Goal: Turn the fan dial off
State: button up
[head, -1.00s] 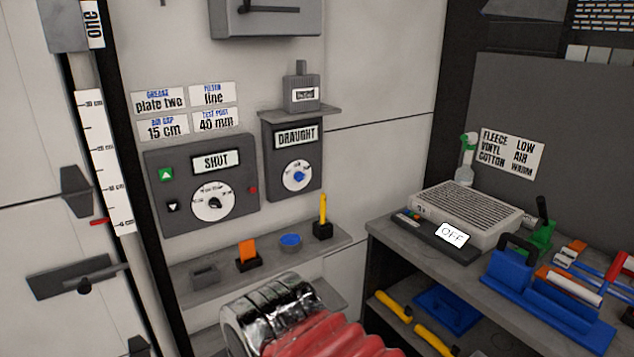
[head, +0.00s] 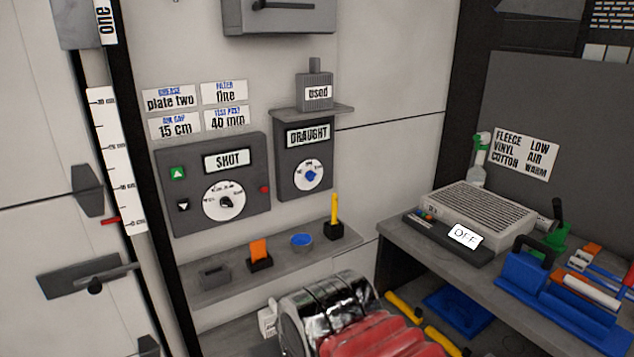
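No dial here is labelled as a fan dial. A dark panel labelled DRAUGHT (head: 287,157) on the wall has a white dial with a blue knob (head: 312,175); its small markings are too blurred to read. To its left, a larger dark panel labelled SHUT (head: 243,215) has a white dial with a black knob (head: 225,202), green and black arrow buttons and a red light. My arm shows at the bottom centre as a shiny metal collar and red ribbed sleeve, below the shelf and apart from both panels. My gripper's fingers are not visible.
A narrow wall shelf (head: 215,297) under the panels carries a yellow stick in a black holder (head: 334,219), a blue-topped round tin (head: 301,241) and an orange piece (head: 259,250). A workbench (head: 400,247) at the right holds a grey grille unit (head: 478,212) and a blue tool holder (head: 545,289).

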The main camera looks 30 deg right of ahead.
aim_at(310, 176)
jog(key=i, duration=1)
